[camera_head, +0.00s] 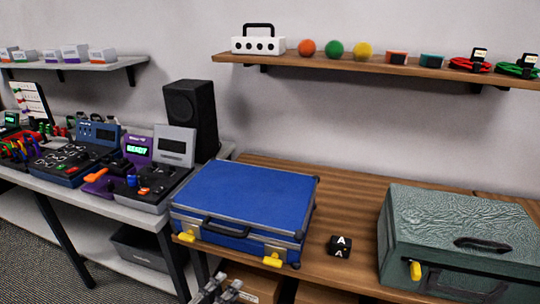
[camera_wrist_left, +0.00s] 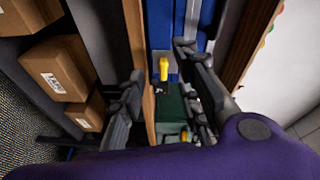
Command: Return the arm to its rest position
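My left gripper (camera_head: 222,290) shows at the bottom edge of the head view, in front of and below the blue case (camera_head: 245,195) and close to the table's front edge. In the left wrist view its two fingers (camera_wrist_left: 160,60) stand wide apart with nothing held between them. The rest of the left arm is out of the head view. My right gripper is in neither view.
Cardboard boxes (camera_wrist_left: 58,65) sit below the table. A grey bench (camera_head: 110,195) with several devices stands left; shelves (camera_head: 420,72) line the wall.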

